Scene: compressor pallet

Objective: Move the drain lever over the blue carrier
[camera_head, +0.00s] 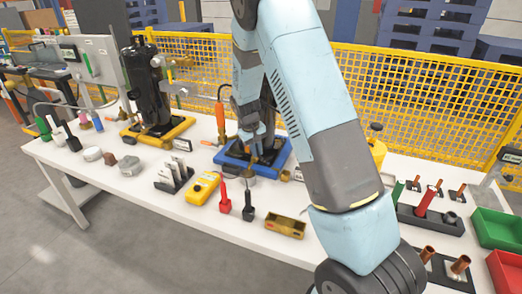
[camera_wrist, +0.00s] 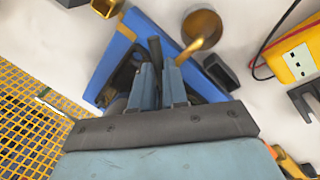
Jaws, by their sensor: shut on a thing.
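My gripper (camera_head: 260,148) is down over the blue carrier (camera_head: 231,161) in the middle of the table. In the wrist view its two fingers (camera_wrist: 159,68) are shut on a slim dark piece (camera_wrist: 155,48), which looks like the drain lever. The fingers hide most of it. A bent brass piece (camera_wrist: 197,47) runs from beside the right fingertip towards a round brown cup (camera_wrist: 203,24). I cannot tell whether it joins the held piece. The blue carrier (camera_wrist: 110,62) lies under and around the fingers, and its inside is partly hidden.
A yellow carrier (camera_head: 157,138) with a black compressor (camera_head: 151,88) stands to the left. Green (camera_head: 495,228) and red bins stand right. Yellow mesh fencing (camera_head: 420,95) runs behind.

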